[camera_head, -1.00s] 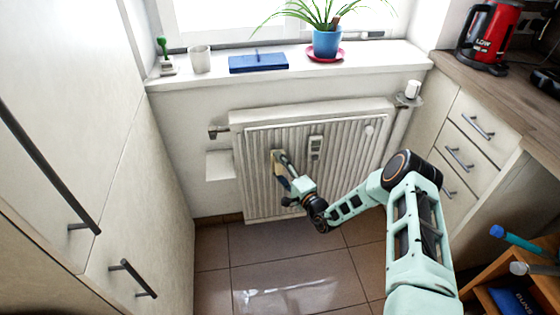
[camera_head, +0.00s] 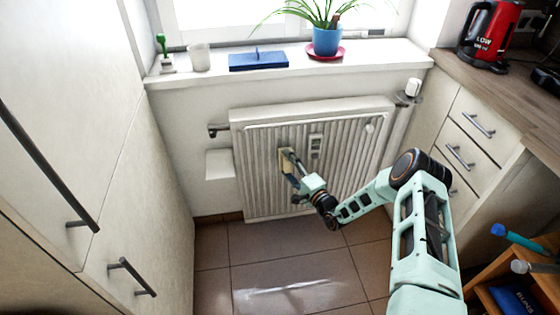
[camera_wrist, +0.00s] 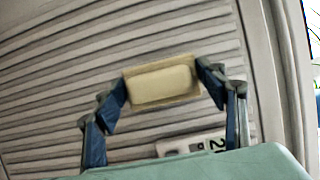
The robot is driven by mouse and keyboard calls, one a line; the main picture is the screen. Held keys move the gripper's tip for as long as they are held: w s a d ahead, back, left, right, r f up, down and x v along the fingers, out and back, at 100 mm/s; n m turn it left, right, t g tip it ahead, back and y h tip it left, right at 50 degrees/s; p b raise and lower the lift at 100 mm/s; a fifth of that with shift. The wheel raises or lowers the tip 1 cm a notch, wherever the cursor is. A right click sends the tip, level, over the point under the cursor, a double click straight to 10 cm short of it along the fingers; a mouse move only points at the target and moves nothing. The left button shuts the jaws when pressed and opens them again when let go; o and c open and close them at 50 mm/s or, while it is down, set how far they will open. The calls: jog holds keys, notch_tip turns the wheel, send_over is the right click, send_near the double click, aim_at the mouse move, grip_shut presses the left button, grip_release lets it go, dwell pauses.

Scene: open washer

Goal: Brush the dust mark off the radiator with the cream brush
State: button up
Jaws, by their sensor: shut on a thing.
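The white ribbed radiator (camera_head: 350,185) hangs on the wall under the window sill. My gripper (camera_head: 289,160) is in front of its left-middle part. It is shut on the cream brush (camera_wrist: 163,84), which sits between the two blue fingers in the wrist view. In the head view the brush (camera_head: 285,162) is a small tan shape at or very near the ribs; I cannot tell whether it touches. No dust mark can be made out in either view; the brush and gripper may hide it.
A small grey-white device with a display (camera_head: 316,146) is on the radiator just right of my gripper. A valve (camera_head: 216,131) sticks out at the upper left. Drawers (camera_head: 470,140) stand at the right, a tall cabinet (camera_head: 100,150) at the left. The floor in front is clear.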

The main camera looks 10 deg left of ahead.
jog(key=shift+w+a+b, duration=0.25)
jog(key=shift+w+b, duration=0.25)
jog(key=shift+w, duration=0.2)
notch_tip(320, 180, down, 7)
jog(key=b, duration=0.5)
jog(key=shift+r, duration=0.2)
jog(key=shift+s+r, duration=0.1)
notch_tip(320, 180, up, 7)
jog(key=p, duration=0.5)
jog(key=shift+f, duration=0.2)
notch_tip(320, 180, down, 7)
jog(key=b, duration=0.5)
